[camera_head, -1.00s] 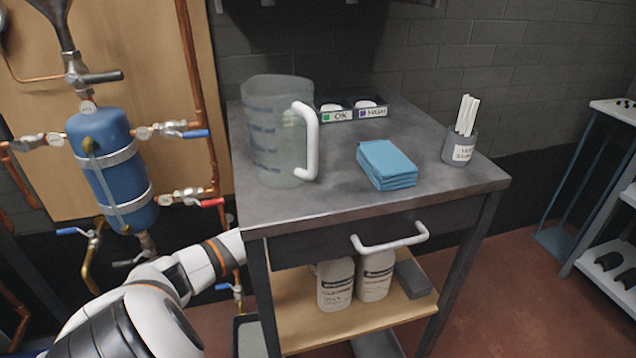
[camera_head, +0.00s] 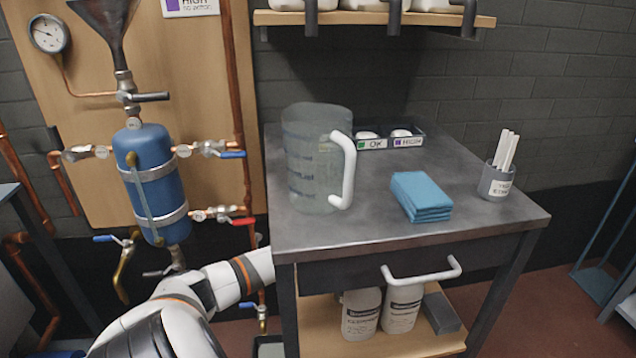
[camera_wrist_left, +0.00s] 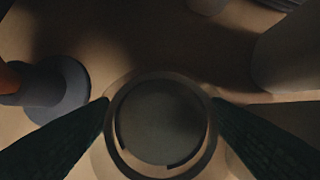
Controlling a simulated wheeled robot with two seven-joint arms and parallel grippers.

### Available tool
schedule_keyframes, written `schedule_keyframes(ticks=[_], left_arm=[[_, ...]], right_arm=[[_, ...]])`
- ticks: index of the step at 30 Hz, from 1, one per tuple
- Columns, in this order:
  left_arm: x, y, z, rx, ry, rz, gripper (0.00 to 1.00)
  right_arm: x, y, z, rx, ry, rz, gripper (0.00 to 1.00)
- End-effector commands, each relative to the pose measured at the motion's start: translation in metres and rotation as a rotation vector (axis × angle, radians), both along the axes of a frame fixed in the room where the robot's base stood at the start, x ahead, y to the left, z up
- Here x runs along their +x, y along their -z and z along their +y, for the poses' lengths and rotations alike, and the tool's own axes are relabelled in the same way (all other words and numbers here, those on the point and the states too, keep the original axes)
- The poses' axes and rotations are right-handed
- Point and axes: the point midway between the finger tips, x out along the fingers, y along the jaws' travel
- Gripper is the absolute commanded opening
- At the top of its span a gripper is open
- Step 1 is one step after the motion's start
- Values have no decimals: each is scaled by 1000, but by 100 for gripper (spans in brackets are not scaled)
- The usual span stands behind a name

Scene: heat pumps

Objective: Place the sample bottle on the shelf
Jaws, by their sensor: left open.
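In the left wrist view my left gripper (camera_wrist_left: 160,103) is open, with its two dark fingers on either side of a round, dark-topped object (camera_wrist_left: 162,122) seen from above. It may be the sample bottle, but the picture is too dark to be sure. Whether the fingers touch it cannot be told. In the head view my left arm reaches behind the cart's left leg, and its gripper is hidden. A wall shelf (camera_head: 375,19) at the top holds several white containers, cut off by the frame. My right gripper is out of view.
The metal cart top (camera_head: 350,232) carries a clear jug (camera_head: 312,165), blue cloths (camera_head: 420,194), a cup of white sticks (camera_head: 495,182) and a labelled tray (camera_head: 375,143). White bottles (camera_head: 402,308) stand on its lower shelf (camera_head: 415,342). A blue cylinder (camera_head: 150,180) with pipes is left.

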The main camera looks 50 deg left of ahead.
Motion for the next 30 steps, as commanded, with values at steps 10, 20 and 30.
schedule_keyframes(ticks=[10,20,30], left_arm=[[-59,-7,5,2,1,7,70],[-109,-6,9,-1,-1,3,70],[-122,-5,10,-1,-1,-1,70]], right_arm=[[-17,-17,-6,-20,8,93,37],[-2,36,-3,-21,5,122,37],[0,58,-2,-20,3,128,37]])
